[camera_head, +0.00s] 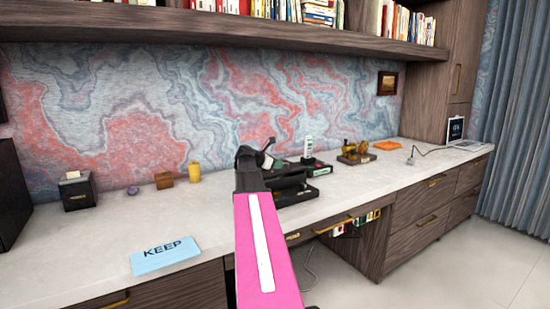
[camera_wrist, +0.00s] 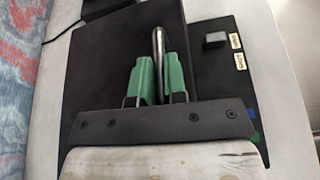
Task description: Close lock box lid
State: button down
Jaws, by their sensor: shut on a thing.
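The black lock box (camera_head: 298,195) sits on the pale desk, partly hidden behind my arm in the head view. In the wrist view a broad black panel, which looks like its lid (camera_wrist: 100,65), lies under my gripper. To the right is a black surface (camera_wrist: 215,85) with a small block and two pale labels. My gripper (camera_wrist: 160,78) has green fingers on either side of a silver curved handle (camera_wrist: 158,42) and is shut on it. The head view does not show the fingers clearly, and I cannot tell the lid's exact angle there.
A blue KEEP card (camera_head: 166,256) lies at the desk's front left. A dark box (camera_head: 77,191), a wooden block (camera_head: 164,180) and a yellow canister (camera_head: 194,172) stand at the back left. A small brass-coloured device (camera_head: 355,151) stands right of the lock box. A bookshelf (camera_head: 220,27) overhangs the desk.

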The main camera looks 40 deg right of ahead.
jog(key=shift+s+f, duration=0.3)
jog(key=shift+f, duration=0.55)
jog(key=shift+f, duration=0.15)
jog(key=c, duration=1.2)
grip_release()
jog(key=shift+o, duration=0.2)
jog(key=shift+a, duration=0.1)
jog(key=v, duration=1)
jog(key=shift+a+r, duration=0.25)
jog(key=shift+r, duration=0.05)
